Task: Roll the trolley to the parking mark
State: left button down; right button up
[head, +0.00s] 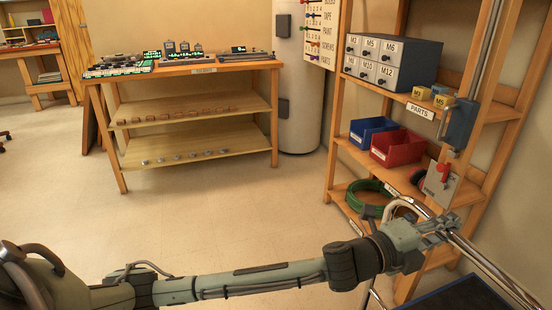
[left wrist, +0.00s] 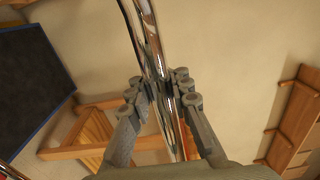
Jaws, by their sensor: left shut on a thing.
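The trolley shows at the bottom right of the head view as a dark deck (head: 460,296) with a shiny chrome handle (head: 492,266). My left gripper (head: 436,229) is shut on the chrome handle. In the left wrist view, the fingers of the left gripper (left wrist: 163,90) close around the chrome bar (left wrist: 146,35), and the dark deck (left wrist: 30,95) lies at the left. Most of the trolley is outside the head view. I see no parking mark in these frames. My right gripper is not in view.
A wooden shelf (head: 405,172) with a blue bin (head: 373,131), a red bin (head: 398,147) and a grey drawer cabinet (head: 392,60) stands close beyond the handle. A wooden workbench (head: 190,70) stands farther back. The pale floor (head: 240,215) between is clear.

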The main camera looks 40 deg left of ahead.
pick_arm(q)
jog(key=shift+w+d+f, duration=0.1)
jog(key=shift+d+f, duration=0.1)
jog(key=shift+f, duration=0.5)
jog(key=shift+r, duration=0.25)
jog(key=c, duration=1.3)
grip_release()
jog(key=shift+r, duration=0.3)
